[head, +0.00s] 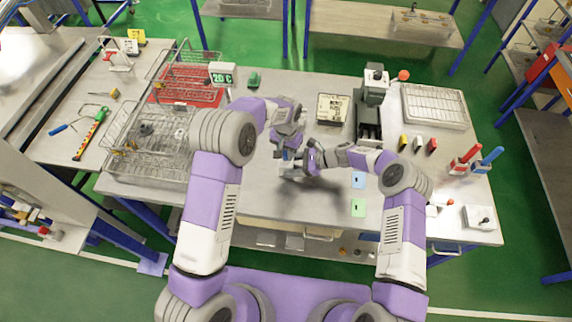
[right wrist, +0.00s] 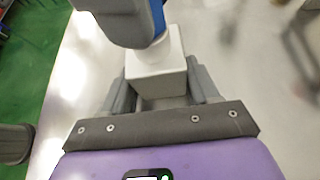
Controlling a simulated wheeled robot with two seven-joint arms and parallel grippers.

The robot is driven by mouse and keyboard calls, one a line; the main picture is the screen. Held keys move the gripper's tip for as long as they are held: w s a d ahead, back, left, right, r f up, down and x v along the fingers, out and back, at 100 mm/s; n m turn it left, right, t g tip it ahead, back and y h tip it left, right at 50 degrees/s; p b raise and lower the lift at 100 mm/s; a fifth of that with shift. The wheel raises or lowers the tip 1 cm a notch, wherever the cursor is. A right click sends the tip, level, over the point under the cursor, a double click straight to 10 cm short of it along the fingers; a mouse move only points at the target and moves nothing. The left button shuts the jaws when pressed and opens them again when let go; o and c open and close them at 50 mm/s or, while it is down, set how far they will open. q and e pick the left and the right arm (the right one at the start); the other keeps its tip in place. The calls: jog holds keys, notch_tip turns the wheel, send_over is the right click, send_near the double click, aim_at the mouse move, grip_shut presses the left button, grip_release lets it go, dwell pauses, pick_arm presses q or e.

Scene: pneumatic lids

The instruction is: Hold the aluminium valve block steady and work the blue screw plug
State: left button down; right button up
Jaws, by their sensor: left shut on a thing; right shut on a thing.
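The aluminium valve block (right wrist: 157,80) is a pale box with a round neck on top, between the two fingers of my right gripper (right wrist: 162,92) in the right wrist view. In the head view my right gripper (head: 299,166) holds it above the middle of the bench. The blue screw plug (right wrist: 158,16) shows as a blue strip above the neck, mostly hidden by my left gripper's grey body. My left gripper (head: 286,150) is shut on the plug, right above the block. Whether the plug sits in the neck is hidden.
The bench (head: 250,195) has clear metal around the grippers. A grey press (head: 368,110) and an open tray (head: 333,109) stand behind. A white rack (head: 435,105) is at the back right. Wire baskets (head: 150,140) are at the left. Blue (head: 358,180) and green (head: 358,207) cards lie at the right.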

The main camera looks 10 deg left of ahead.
pick_arm(q)
jog(key=n, duration=0.5)
jog(key=shift+n, duration=1.6)
jog(key=n, duration=0.8)
